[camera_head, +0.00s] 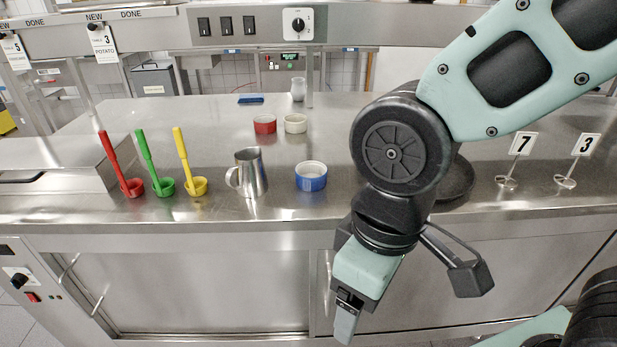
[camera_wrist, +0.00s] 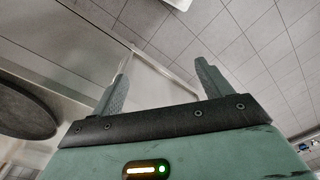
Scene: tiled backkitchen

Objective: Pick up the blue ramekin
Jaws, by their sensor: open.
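The blue ramekin (camera_head: 311,177) stands upright on the steel counter, near its front edge, with a white inside that looks empty. My gripper (camera_head: 345,326) hangs in front of the counter, below its top, to the right of the ramekin and lower in the picture. In the wrist view my gripper (camera_wrist: 162,85) shows two fingers spread apart with nothing between them. The ramekin is not in the wrist view.
A steel pitcher (camera_head: 248,172) stands just left of the ramekin. A red ramekin (camera_head: 264,125) and a white ramekin (camera_head: 295,124) stand behind. Red, green and yellow ladles (camera_head: 181,160) are at left. A dark round pan (camera_head: 456,180) sits partly behind my arm.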

